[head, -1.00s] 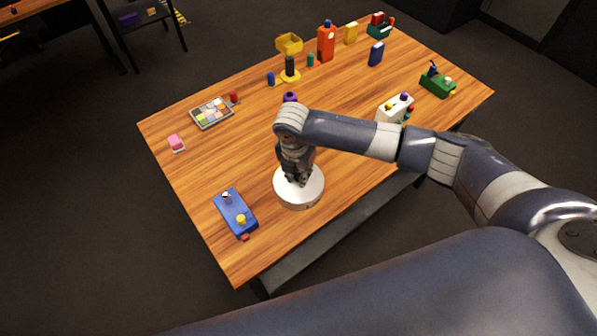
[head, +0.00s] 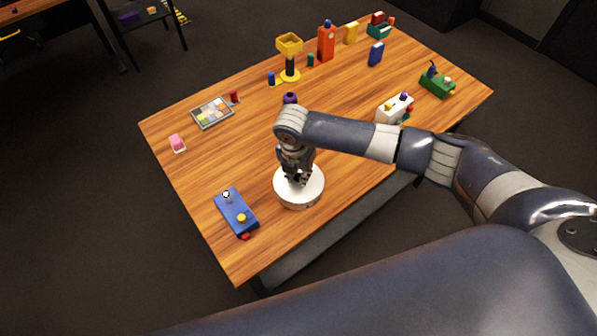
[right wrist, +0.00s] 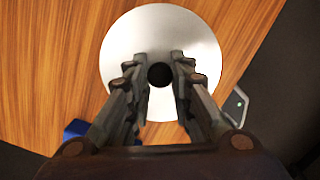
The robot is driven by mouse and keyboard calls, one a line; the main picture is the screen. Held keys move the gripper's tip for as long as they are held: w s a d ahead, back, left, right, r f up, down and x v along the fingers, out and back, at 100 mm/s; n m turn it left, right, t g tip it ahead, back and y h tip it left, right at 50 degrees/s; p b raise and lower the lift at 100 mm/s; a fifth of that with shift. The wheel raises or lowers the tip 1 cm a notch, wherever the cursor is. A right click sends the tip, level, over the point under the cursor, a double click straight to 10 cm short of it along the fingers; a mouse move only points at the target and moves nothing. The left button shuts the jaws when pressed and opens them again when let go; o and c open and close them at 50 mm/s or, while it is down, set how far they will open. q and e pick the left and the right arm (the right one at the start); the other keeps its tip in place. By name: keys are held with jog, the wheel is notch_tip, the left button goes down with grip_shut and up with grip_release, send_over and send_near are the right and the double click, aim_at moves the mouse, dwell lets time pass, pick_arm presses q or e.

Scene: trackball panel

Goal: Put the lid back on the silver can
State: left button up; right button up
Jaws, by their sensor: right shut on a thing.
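The silver can (head: 299,203) is a short, wide, pale cylinder near the table's front edge. A round pale disc with a dark central knob, which looks like the lid (right wrist: 160,25), shows from above in the right wrist view. My right gripper (head: 298,180) points down over its middle. Its fingers (right wrist: 160,76) stand on both sides of the dark knob and are shut on it. The lid looks level on the can, but I cannot tell whether it is fully seated. The gripper hides part of the top. My left gripper is not in view.
A blue box with small controls (head: 236,213) lies left of the can. A white box (head: 394,107) and a green box (head: 437,85) stand to the right. A grey tray (head: 212,112), a yellow stand (head: 290,75) and an orange bottle (head: 326,43) are farther back. Bare wood surrounds the can.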

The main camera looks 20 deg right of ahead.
dwell(0.3)
jog(key=o, duration=1)
jog(key=shift+o, duration=0.2)
jog(key=o, duration=0.5)
jog(key=shift+r, duration=0.1)
jog(key=shift+r+p, duration=3.45)
jog(key=shift+p, duration=0.25)
